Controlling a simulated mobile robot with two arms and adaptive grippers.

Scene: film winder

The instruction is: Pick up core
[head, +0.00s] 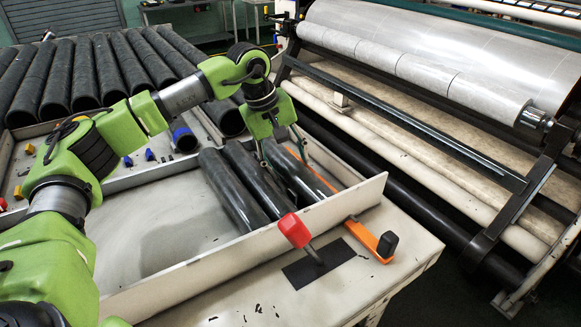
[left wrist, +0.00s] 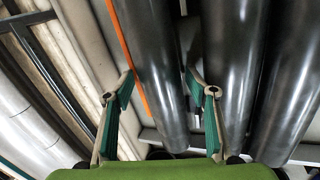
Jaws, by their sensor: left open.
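Three dark, glossy cores lie side by side in a pale tray (head: 200,262) in the head view: a left core (head: 231,192), a middle core (head: 254,180) and a right core (head: 300,182). My left gripper (head: 285,160) is open above the far part of the right core, pointing down. In the left wrist view its two teal-padded fingers (left wrist: 160,78) stand apart, one on each side of one core (left wrist: 150,45). Whether the pads touch it I cannot tell. The other two cores also show there, to the right. My right gripper is not in view.
A red-handled tool (head: 295,231) stands at the tray's front wall. An orange strip with a black handle (head: 372,241) lies just right of it. The winder's large roll (head: 440,50) is at the right. Many black tubes (head: 90,75) lie at the back left. The tray's left part is clear.

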